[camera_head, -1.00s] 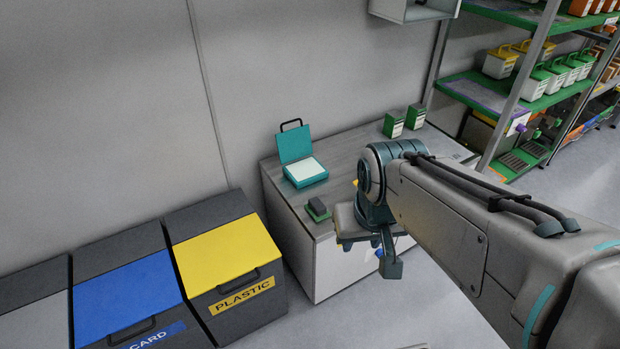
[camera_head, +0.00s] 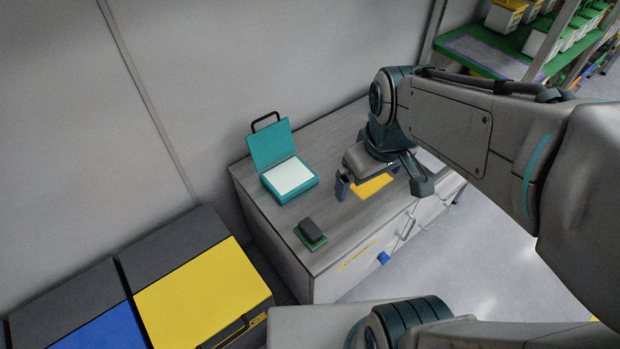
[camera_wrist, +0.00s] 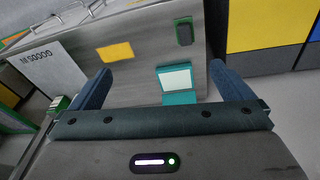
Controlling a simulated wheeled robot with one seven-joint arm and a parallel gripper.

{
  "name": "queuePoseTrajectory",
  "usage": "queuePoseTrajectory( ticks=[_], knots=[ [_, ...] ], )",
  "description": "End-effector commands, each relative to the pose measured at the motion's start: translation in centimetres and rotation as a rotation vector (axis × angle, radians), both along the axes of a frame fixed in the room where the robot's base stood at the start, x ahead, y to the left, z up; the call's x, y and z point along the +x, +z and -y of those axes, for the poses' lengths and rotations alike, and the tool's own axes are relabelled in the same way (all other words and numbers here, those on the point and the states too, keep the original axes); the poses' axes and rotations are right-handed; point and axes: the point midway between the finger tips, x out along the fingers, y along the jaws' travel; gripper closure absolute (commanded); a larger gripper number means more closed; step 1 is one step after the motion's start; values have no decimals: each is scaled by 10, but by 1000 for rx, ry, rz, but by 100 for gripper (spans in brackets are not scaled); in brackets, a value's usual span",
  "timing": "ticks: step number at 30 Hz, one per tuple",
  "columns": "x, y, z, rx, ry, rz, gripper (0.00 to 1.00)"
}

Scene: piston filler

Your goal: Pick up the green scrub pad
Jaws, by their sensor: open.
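The green scrub pad (camera_head: 319,244) lies flat near the front left corner of the grey counter (camera_head: 350,225), with a dark grey block (camera_head: 311,230) on top of it. In the wrist view the pad (camera_wrist: 183,19) shows at the top, right of centre, its green edge around the dark block. My gripper (camera_head: 382,187) is open and empty above the counter, to the right of and apart from the pad. Its two fingers frame the wrist view, and the gap between them (camera_wrist: 163,82) is empty.
A teal case (camera_head: 290,178) with its lid up stands behind the pad. A yellow sheet (camera_head: 371,187) lies on the counter below my gripper. Bins with yellow (camera_head: 203,295) and blue lids stand left of the counter. Green shelves (camera_head: 500,52) stand at the back right.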

Motion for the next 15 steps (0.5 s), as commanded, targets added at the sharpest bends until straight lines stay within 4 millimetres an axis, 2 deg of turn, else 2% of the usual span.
queuePoseTrajectory(
  ticks=[1,9,15],
  knots=[
    [9,-29,-6,-19,121,-19,0],
    [53,-111,-44,-115,848,-83,0],
    [78,-169,-75,-158,1341,-115,0]
  ],
)
